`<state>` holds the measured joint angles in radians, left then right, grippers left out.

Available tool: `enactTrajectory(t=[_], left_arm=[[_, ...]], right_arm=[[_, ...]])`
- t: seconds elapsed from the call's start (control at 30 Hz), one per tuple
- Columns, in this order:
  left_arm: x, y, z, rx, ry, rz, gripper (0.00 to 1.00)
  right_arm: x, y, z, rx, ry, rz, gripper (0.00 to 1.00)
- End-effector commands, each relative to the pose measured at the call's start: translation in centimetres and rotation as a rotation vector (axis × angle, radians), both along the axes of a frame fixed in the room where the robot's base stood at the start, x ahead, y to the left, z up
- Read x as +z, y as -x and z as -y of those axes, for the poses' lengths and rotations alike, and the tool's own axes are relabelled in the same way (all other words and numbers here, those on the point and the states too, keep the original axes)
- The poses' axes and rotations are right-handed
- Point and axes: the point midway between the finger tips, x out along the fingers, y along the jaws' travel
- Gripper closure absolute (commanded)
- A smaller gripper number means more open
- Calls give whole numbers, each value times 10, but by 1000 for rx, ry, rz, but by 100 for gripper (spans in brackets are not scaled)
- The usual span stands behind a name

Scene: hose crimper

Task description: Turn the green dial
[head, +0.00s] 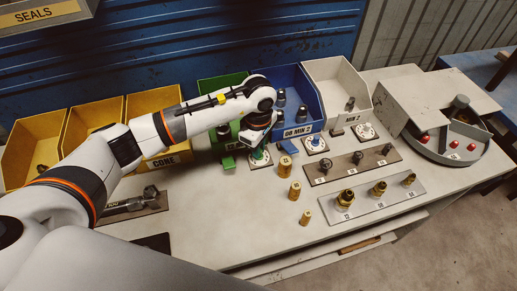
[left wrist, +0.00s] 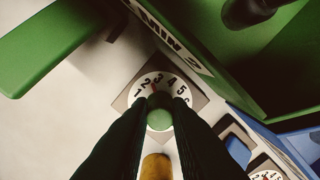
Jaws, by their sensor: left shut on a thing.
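The lower numbers are hidden by the fingers. My left gripper (head: 258,148) reaches down from above and is shut on the knob. My right gripper is not in view.
The green bin (head: 210,94) is close behind the dial, with its green lever (head: 228,163) at the left. The blue dial (head: 317,144) and white dial (head: 366,131) stand to the right. Several brass fittings (head: 295,190) stand in front.

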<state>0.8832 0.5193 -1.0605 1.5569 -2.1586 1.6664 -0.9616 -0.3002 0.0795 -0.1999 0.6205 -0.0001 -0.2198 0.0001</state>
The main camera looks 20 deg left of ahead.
Motion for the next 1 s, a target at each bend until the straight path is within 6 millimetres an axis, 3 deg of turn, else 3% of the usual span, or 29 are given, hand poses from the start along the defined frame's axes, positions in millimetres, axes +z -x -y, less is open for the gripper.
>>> enactTrajectory(t=[0.4,0.97,1.0], left_arm=[[-1,0,-1,222,-1,1,100],[1,0,-1,265,-1,2,100],[1,0,-1,265,-1,2,82]], right_arm=[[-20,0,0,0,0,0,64],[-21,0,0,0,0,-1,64],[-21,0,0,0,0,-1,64]])
